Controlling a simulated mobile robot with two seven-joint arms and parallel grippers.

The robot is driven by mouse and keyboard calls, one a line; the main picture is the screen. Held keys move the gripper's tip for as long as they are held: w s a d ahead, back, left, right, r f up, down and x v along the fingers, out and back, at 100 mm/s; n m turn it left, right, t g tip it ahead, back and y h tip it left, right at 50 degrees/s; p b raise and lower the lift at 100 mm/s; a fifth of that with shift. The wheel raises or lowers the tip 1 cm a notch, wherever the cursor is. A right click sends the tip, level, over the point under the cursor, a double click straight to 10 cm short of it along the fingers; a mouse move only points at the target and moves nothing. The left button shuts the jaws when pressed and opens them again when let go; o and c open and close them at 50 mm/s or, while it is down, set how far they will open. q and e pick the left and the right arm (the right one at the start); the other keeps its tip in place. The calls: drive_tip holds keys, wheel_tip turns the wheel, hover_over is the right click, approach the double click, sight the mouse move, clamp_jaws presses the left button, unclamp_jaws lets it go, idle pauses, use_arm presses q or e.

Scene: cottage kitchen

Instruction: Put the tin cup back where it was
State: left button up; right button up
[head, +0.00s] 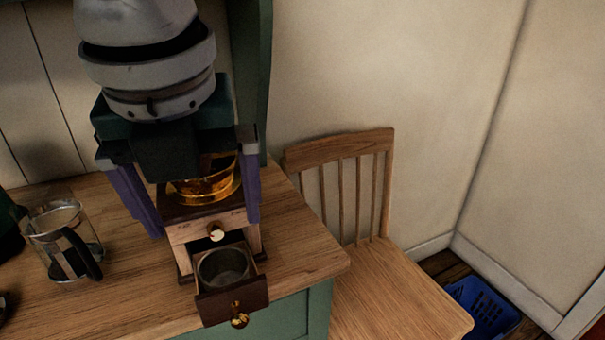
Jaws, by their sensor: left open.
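The tin cup (226,267) is a small round grey metal cup, seen from above. It sits upright in the pulled-out drawer (232,306) of a wooden coffee grinder (182,208) on the counter. My left gripper (203,222) is open and empty above the grinder. Its purple fingers show on either side of the grinder's upper part and brass bowl (208,187); I cannot tell whether they touch it. The cup lies nearer the front than the fingers and is apart from them. Part of the grinder's top is hidden by the gripper. My right gripper is out of view.
A glass jug with a black handle (62,243) stands left of the grinder. The wooden counter (300,243) ends just right of the drawer. Beyond it are a wooden chair (395,290) and a blue basket (483,306) on the floor.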

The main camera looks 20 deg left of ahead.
use_arm(q)
drive_tip(key=s+d+f+n+t+h, duration=0.1)
drive_tip(key=s+d+f+n+h, duration=0.15)
drive_tip(key=d+n, duration=0.35)
drive_tip(key=s+d+f+n+h, duration=0.2)
drive_tip(key=s+d+n+h, duration=0.1)
drive_tip(key=d+n, duration=0.3)
drive_tip(key=s+a+f+n+y, duration=0.3)
drive_tip(key=s+a+f+n, duration=0.2)
drive_tip(key=n, duration=0.9)
drive_tip(key=s+a, duration=0.3)
drive_tip(key=a, duration=0.2)
drive_tip(key=shift+f, duration=0.1)
